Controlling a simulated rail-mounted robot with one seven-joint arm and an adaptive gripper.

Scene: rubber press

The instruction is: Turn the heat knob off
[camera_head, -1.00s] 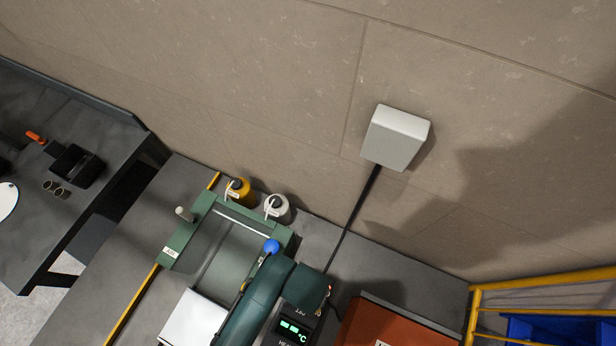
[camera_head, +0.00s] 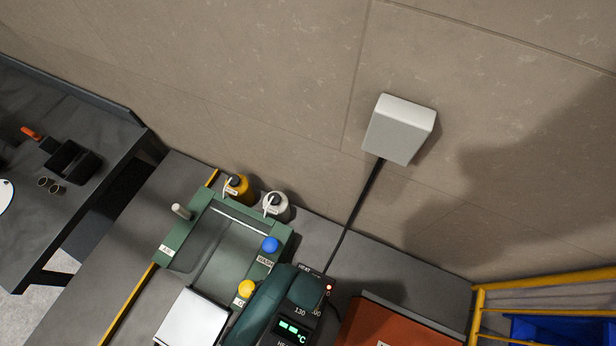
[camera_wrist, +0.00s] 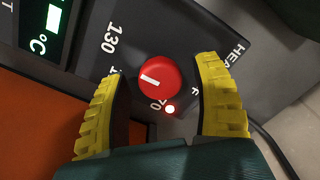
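The red round heat knob (camera_wrist: 159,77) with a white pointer mark shows in the wrist view, on a dark control panel. A small light (camera_wrist: 170,109) glows beside the knob. In the head view the control panel (camera_head: 301,317) has a lit green display (camera_head: 291,329), and the dark green arm hides the knob.
A green machine bed (camera_head: 215,238) with a blue knob (camera_head: 270,244) and a yellow knob (camera_head: 246,288) lies beside the panel. Two bottles stand behind it. An orange-red box (camera_head: 385,325) is to the right. A cable runs up to a white wall box (camera_head: 399,129).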

